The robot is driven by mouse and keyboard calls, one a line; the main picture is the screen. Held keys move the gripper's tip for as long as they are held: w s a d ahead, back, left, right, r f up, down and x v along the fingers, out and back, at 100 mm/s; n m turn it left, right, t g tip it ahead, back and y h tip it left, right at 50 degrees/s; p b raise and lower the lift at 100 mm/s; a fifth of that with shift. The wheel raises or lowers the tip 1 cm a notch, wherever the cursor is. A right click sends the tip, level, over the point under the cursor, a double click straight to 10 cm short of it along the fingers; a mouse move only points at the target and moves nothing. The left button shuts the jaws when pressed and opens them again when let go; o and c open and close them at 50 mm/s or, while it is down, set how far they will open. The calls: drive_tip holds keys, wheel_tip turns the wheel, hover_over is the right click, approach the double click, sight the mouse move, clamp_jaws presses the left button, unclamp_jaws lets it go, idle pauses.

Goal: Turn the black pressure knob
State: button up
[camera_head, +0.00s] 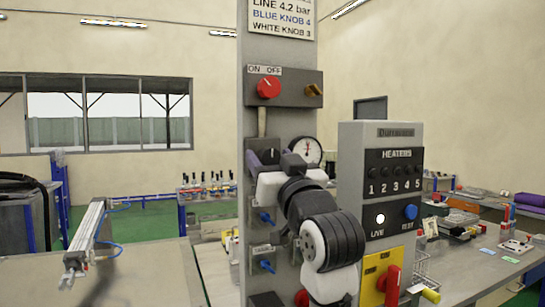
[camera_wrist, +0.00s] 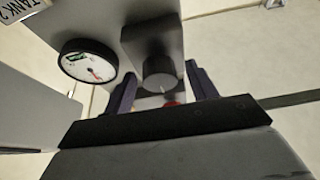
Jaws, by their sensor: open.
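The black pressure knob (camera_head: 268,155) sits on a grey panel beside a round white gauge (camera_head: 307,152). In the wrist view the knob (camera_wrist: 159,75) shows a small white pointer line, and the gauge (camera_wrist: 89,62) is left of it. My gripper (camera_head: 271,158) is in front of the knob. In the wrist view my gripper (camera_wrist: 161,82) is open, one dark finger on each side of the knob, with a gap to each. I cannot tell how far the fingertips reach along it. My arm hides part of the panel below.
A red knob (camera_head: 269,88) marked ON OFF is above. Blue valves (camera_head: 265,217) are below. A heater box (camera_head: 378,190) with several black knobs, a lit lamp and a blue button stands close on the right. A sign (camera_head: 282,17) is at the top.

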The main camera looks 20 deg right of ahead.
drive_tip(key=c, duration=1)
drive_tip(key=shift+f+n+b, duration=0.1)
drive_tip(key=shift+n+b, duration=0.2)
drive_tip(key=shift+n, duration=0.3)
drive_tip(key=n+y+b, duration=0.2)
drive_tip(key=n+y, duration=0.1)
drive_tip(key=n, duration=0.2)
drive_tip(key=shift+g, duration=0.3)
drive_tip(key=n+g+y, duration=0.1)
drive_tip(key=n, duration=0.2)
drive_tip(key=n+y, duration=0.1)
drive_tip(key=n, duration=0.2)
drive_tip(key=shift+d+n+g+y+b, duration=0.1)
drive_tip(key=shift+n+g+y+b, duration=0.2)
drive_tip(key=shift+n+g+b, duration=0.1)
drive_tip(key=o, duration=1)
